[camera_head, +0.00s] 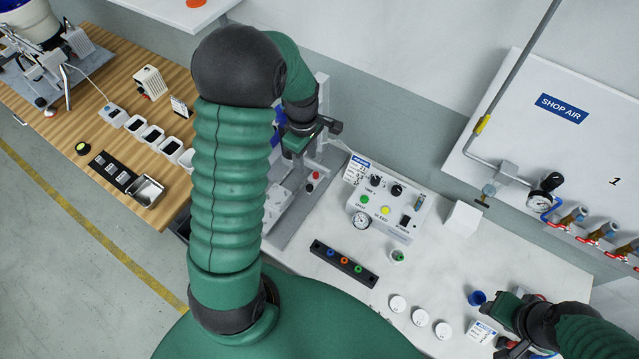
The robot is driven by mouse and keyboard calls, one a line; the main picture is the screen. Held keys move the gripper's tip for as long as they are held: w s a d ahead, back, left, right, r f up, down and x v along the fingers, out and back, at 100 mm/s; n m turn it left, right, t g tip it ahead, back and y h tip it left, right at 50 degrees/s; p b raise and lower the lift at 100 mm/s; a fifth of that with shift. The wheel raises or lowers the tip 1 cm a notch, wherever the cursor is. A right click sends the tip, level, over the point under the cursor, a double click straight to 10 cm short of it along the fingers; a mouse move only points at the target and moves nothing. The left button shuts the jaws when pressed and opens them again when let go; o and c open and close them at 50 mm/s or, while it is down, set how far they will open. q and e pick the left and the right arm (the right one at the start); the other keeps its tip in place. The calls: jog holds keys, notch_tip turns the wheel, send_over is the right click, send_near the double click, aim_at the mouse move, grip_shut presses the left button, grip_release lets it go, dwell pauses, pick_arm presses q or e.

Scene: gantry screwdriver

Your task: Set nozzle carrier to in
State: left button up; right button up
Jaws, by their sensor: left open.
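The gantry screwdriver station (283,232) is a grey frame and base plate at the left end of the white bench, largely hidden behind my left arm. I cannot make out the nozzle carrier on it. My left gripper (312,138) is open beside the upper part of the frame. A blue part shows just left of it, and my own wrist covers much of that area. I cannot tell whether the fingers touch anything. My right gripper (494,328) is low at the right, its dark fingers apart near a small white label card (481,331) on the bench.
A control box (388,207) with knobs, buttons and a gauge stands right of the station. A black strip with coloured buttons (344,264), several white round caps (398,303) and a blue cup (477,298) lie in front. A shop-air panel (560,140) is behind; a wooden bench (90,70) is left.

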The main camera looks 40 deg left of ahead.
pick_arm(q)
send_over(308, 185)
notch_tip(308, 185, down, 7)
jog(key=f, duration=0.1)
jog(key=d+f+p, duration=0.1)
jog(key=f, duration=0.3)
jog(key=shift+d, duration=0.4)
jog(key=shift+f, duration=0.65)
jog(key=shift+a+f, duration=0.15)
jog(key=shift+a, duration=0.15)
jog(key=shift+a+f, duration=0.15)
jog(key=shift+a, duration=0.4)
jog(key=shift+c, duration=0.2)
jog(key=shift+a, duration=0.15)
jog(key=shift+c, duration=2.4)
jog(key=shift+d, duration=0.5)
grip_shut()
jog(key=shift+d, duration=0.15)
pick_arm(e)
jog(key=shift+w+a+r, duration=0.1)
jog(key=shift+w+r, duration=0.05)
jog(key=shift+r, duration=0.65)
pick_arm(q)
jog(key=shift+a, duration=0.2)
pick_arm(e)
jog(key=shift+a, duration=0.1)
